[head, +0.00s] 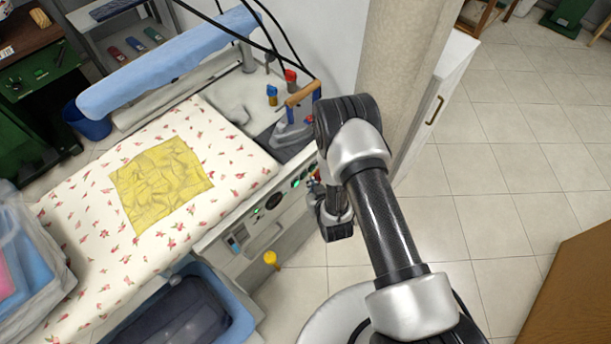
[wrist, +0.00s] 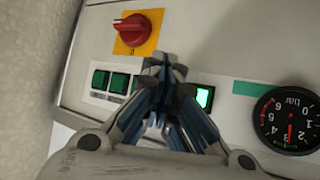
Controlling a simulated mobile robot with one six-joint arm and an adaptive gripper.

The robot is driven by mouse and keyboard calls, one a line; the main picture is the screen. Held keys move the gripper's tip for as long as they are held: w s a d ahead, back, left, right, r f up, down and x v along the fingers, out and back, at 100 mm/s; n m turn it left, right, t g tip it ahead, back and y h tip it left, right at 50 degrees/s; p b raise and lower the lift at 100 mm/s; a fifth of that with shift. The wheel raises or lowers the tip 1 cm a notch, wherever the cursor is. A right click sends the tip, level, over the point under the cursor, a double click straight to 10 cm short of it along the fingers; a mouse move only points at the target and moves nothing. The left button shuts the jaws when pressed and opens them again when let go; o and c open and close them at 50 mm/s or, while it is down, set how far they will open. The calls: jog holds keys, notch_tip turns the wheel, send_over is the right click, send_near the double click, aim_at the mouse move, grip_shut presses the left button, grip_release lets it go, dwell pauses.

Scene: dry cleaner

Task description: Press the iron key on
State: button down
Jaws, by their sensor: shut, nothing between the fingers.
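The control panel (wrist: 225,50) of the ironing table carries a row of square keys, seen close in the wrist view. Two dark green keys (wrist: 109,81) show left of my gripper (wrist: 160,68), and a brightly lit green key (wrist: 204,97) shows to its right. My gripper is shut and empty, with its tips in front of the row. The tips and fingers hide the middle of the row; I cannot tell whether they touch it. Key labels are not readable, so I cannot tell which is the iron key. The iron (head: 292,131) stands on the table's right end.
A red rotary switch (wrist: 133,30) on a yellow plate and a pressure gauge (wrist: 287,119) flank the keys. A yellow cloth (head: 160,184) lies on the flowered ironing surface (head: 235,150). A blue tub (head: 233,310) sits below. Tiled floor (head: 500,220) is free at right.

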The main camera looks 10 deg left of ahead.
dwell(0.6)
jog(key=shift+w+a, duration=0.3)
jog(key=shift+a, duration=0.1)
jog(key=shift+b, duration=0.3)
jog(key=shift+s+d, duration=0.3)
jog(key=shift+d, duration=0.05)
dwell(0.4)
jog(key=s+d, duration=0.3)
jog(key=d, duration=0.1)
jog(key=shift+s+d+p, duration=0.3)
jog(key=shift+s+d, duration=0.05)
jog(key=shift+d, duration=0.05)
dwell(0.4)
